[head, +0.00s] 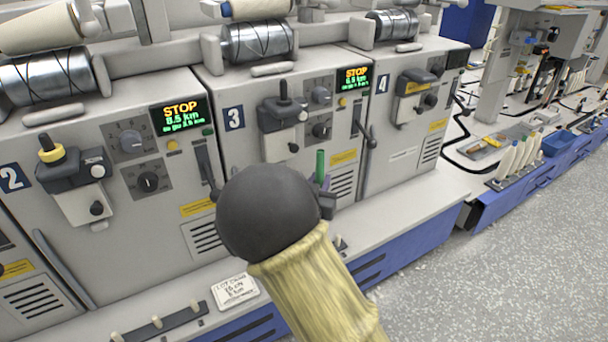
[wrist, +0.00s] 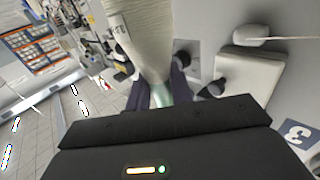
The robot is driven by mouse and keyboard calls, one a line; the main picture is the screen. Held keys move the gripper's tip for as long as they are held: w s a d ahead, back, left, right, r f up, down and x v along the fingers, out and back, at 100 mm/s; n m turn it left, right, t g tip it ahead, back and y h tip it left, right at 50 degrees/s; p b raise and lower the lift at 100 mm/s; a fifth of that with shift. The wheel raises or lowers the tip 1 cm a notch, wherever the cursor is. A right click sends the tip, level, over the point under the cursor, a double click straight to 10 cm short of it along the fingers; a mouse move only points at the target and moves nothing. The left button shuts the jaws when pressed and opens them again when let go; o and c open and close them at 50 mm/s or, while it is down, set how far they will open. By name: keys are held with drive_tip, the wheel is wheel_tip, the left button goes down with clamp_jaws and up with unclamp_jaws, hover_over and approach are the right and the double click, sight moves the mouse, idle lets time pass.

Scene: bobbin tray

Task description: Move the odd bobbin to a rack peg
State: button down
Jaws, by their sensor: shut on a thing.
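My gripper (head: 326,188) is partly hidden behind my own arm in the head view, in front of machine 3. The wrist view shows its dark fingers (wrist: 158,97) shut on the green tube of a bobbin. In the head view only the green tube (head: 320,165) shows, standing roughly upright and clear of the machine front. A dark strip with pale pegs (head: 157,321) lies on the ledge at the lower left; the pegs in view are bare.
A lettered lot card (head: 235,290) lies on the ledge. Winding machines with knobs and levers (head: 283,110) stand close behind my gripper. At the right, several bobbins (head: 515,157) stand in a row near a blue bin (head: 557,143). The speckled floor (head: 500,260) is clear.

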drive_tip(key=s+d+f+m+h+p, duration=0.1)
drive_tip(key=s+d+f+p, duration=0.3)
drive_tip(key=d+f, duration=1)
drive_tip(key=shift+s+d+f+g, duration=0.35)
drive_tip(key=shift+s+d, duration=0.35)
drive_tip(key=shift+d, duration=0.45)
